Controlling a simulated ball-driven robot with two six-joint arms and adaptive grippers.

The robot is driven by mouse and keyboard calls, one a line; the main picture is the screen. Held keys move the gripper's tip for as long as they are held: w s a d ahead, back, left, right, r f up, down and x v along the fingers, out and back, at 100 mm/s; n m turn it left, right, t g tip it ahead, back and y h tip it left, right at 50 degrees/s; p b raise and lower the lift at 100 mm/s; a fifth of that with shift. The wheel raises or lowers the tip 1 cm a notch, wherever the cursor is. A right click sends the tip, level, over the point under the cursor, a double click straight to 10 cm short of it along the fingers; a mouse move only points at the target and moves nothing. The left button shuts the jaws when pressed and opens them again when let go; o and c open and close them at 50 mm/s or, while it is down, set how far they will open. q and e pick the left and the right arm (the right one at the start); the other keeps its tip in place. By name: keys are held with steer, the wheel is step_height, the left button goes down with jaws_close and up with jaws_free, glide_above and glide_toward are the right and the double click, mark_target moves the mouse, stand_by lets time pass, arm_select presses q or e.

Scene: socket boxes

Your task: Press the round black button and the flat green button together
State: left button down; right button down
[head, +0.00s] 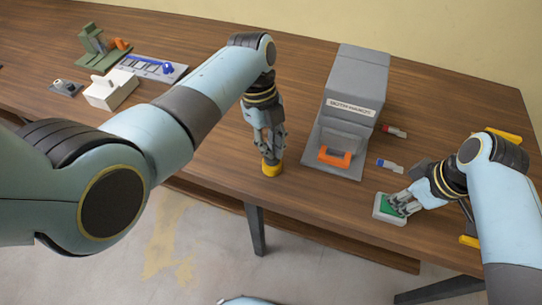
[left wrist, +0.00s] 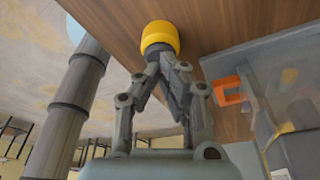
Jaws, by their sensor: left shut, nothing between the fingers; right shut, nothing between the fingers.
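A round yellow housing (head: 271,170) stands on the table near its front edge. It also shows in the left wrist view (left wrist: 159,34). My left gripper (head: 268,154) is shut and points down with its fingertips at the top of the housing. The flat green button (head: 387,204) sits on a pale grey box (head: 383,217) at the right front of the table. My right gripper (head: 402,208) is shut, its fingertips over the green button and hiding part of it. I cannot tell how firmly either gripper touches.
A grey machine (head: 352,90) with an orange handle (head: 335,157) stands between my arms. A red (head: 394,131) and a blue-and-white small item (head: 390,166) lie to its right. A white box (head: 112,92) and a green fixture (head: 98,45) are at the back left.

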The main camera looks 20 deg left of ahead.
arm_select(q)
steer(key=shift+f, duration=0.75)
stand_by(1.2)
